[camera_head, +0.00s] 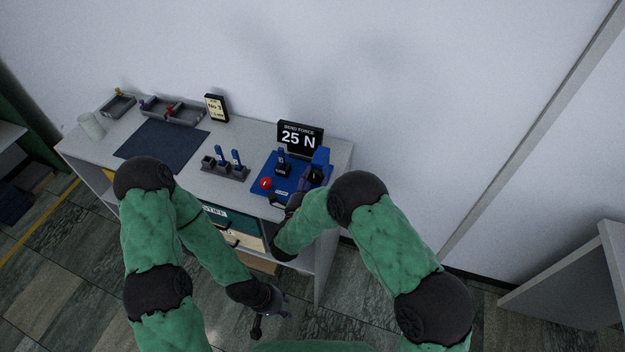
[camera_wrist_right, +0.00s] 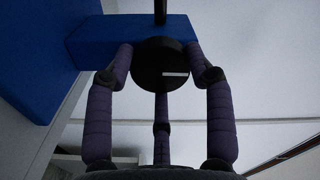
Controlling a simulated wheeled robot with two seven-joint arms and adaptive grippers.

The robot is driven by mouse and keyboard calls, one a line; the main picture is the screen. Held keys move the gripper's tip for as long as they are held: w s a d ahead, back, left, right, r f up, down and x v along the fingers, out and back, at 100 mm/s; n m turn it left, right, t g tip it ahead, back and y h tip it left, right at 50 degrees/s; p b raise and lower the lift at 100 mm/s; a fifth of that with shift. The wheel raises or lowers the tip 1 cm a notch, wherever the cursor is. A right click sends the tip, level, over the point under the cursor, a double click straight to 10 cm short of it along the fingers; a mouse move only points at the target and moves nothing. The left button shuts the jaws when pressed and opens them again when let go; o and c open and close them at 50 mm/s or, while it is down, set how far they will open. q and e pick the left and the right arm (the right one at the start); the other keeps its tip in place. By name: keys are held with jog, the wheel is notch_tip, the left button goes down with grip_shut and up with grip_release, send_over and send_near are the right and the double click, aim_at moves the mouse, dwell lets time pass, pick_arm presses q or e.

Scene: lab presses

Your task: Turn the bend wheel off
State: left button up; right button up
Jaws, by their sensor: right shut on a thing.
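The bend wheel (camera_wrist_right: 155,62) is a dark round knob with a white line pointing right in the right wrist view. It sits on the side of a blue block (camera_wrist_right: 105,42) of the press. My right gripper's fingers (camera_wrist_right: 165,65) are shut around its rim. In the head view, the press stands on a blue base (camera_head: 263,188) at the bench's right end, and my right gripper (camera_head: 297,202) is beside it, partly hidden. A black display (camera_head: 299,138) behind reads "BEND FORCE 25 N". My left gripper (camera_head: 268,314) hangs low in front of the bench; its opening is unclear.
A red button (camera_head: 266,183) is on the press base. A grey rack (camera_head: 226,171) with blue-handled pieces stands left of it. Farther left are a dark mat (camera_head: 161,139), grey trays (camera_head: 172,111), a sign (camera_head: 216,107) and a cup (camera_head: 91,125). Drawers (camera_head: 232,226) are below.

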jog(key=shift+d+f, duration=0.1)
dwell(0.5)
jog(key=o, duration=1.2)
jog(key=shift+c, duration=0.2)
jog(key=v, duration=0.7)
jog(key=shift+s, duration=0.25)
